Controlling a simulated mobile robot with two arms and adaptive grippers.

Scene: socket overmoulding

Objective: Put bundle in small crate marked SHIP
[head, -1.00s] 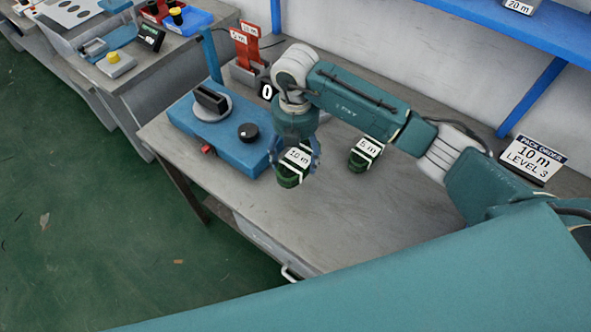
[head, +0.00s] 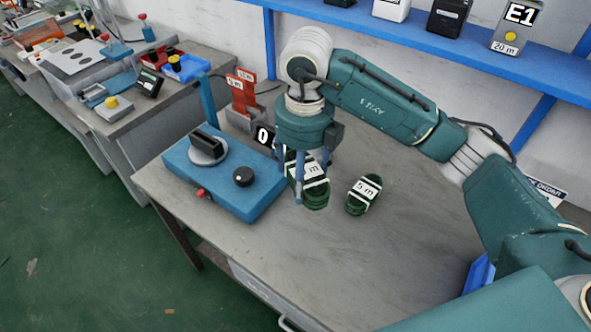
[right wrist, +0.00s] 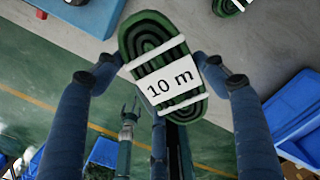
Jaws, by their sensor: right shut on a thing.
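My right gripper (head: 312,187) is shut on a green coiled cable bundle (head: 316,200) with white bands and a label, above the grey bench. In the right wrist view the fingers (right wrist: 160,64) flank this bundle (right wrist: 150,40), and its label reads "10 m". A second green bundle (head: 363,196) labelled "5 m" lies on the bench to the right. A blue crate (head: 479,273) is partly hidden behind my right arm; no SHIP mark is readable. My left gripper (right wrist: 129,108) appears small and open, empty, in the right wrist view.
A blue machine (head: 225,175) with a black knob stands on the bench's left, close to the held bundle. Red holders (head: 243,92) stand behind it. A blue shelf (head: 400,35) runs along the wall. The bench front (head: 300,265) is clear. Blue crates (right wrist: 300,115) show at right in the wrist view.

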